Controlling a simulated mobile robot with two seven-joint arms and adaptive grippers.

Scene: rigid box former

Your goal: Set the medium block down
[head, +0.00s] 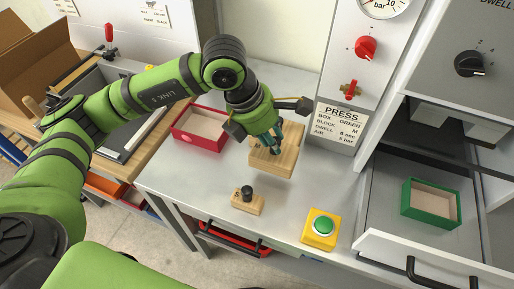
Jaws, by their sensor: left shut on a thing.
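My left gripper (277,146) comes in from above, shut on the medium block (282,165), a light wooden block over the middle of the grey bench. The gripper hides part of its top, so its marking cannot be read. Whether its underside touches the bench or hangs just above it, I cannot tell. A smaller wooden block (241,203) with a black knob and an S mark stands upright nearer the bench's front edge. My right gripper is not in view.
A red open box (180,134) stands left of the held block. A yellow box with a green button (320,229) sits at the front right. A green open box (407,211) lies in the open drawer at right. The PRESS panel (341,122) rises behind.

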